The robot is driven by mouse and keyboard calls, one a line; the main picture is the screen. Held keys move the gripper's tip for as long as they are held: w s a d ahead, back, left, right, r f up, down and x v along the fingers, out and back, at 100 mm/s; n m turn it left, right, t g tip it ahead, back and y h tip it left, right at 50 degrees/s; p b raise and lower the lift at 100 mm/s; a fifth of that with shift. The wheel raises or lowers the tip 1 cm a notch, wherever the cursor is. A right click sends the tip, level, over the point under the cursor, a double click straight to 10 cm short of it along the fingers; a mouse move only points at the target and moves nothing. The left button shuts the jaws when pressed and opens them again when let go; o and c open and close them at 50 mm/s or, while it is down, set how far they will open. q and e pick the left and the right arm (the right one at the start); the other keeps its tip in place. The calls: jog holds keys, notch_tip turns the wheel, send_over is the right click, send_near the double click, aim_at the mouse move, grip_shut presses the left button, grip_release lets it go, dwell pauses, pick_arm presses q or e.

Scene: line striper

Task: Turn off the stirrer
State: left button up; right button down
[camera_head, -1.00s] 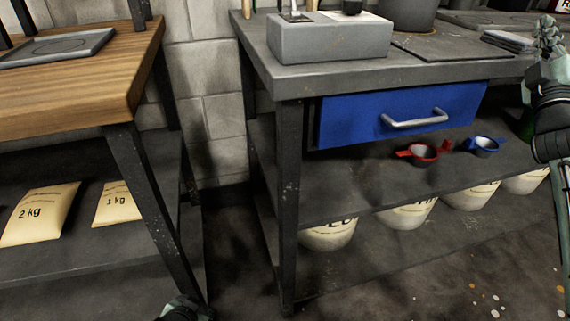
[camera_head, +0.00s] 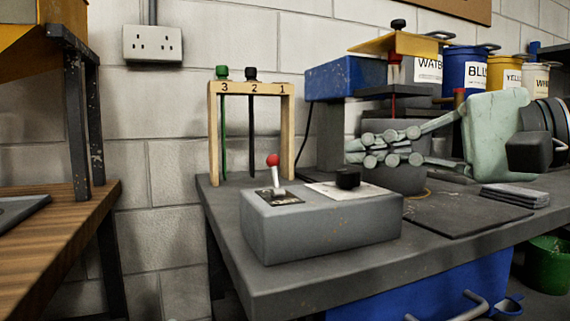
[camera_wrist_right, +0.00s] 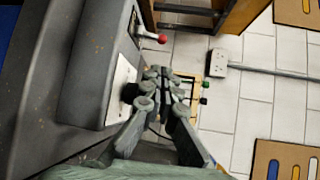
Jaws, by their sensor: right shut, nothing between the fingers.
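A grey control box (camera_head: 320,228) sits on the workbench near its left front corner. On its top are a lever with a red ball (camera_head: 273,160), standing nearly upright, and a black knob (camera_head: 347,178) on a white plate. The stirrer, a blue-headed machine (camera_head: 335,78), stands behind, its pot (camera_head: 398,178) partly hidden by my right gripper. My right gripper (camera_head: 368,148) is shut and empty, above and right of the knob, apart from the lever. In the right wrist view its fingertips (camera_wrist_right: 163,76) are beside the knob (camera_wrist_right: 130,92), with the red ball (camera_wrist_right: 162,39) beyond. My left gripper is out of view.
A wooden rack (camera_head: 252,88) with two hanging rods stands behind the box. A dark mat (camera_head: 460,212) and a grey stack (camera_head: 515,196) lie to the right. Paint cans (camera_head: 467,72) stand at the back. A wooden table (camera_head: 45,240) is at left, across a gap.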

aim_at(275, 175)
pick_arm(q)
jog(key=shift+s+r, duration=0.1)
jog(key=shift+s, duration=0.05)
pick_arm(e)
jog(key=shift+s, duration=0.1)
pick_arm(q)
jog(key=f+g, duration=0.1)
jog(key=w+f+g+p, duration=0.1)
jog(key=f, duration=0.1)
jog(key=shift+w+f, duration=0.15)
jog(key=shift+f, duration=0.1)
pick_arm(e)
jog(key=x, duration=1)
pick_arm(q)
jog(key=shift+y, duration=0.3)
pick_arm(e)
jog(key=shift+f, duration=0.1)
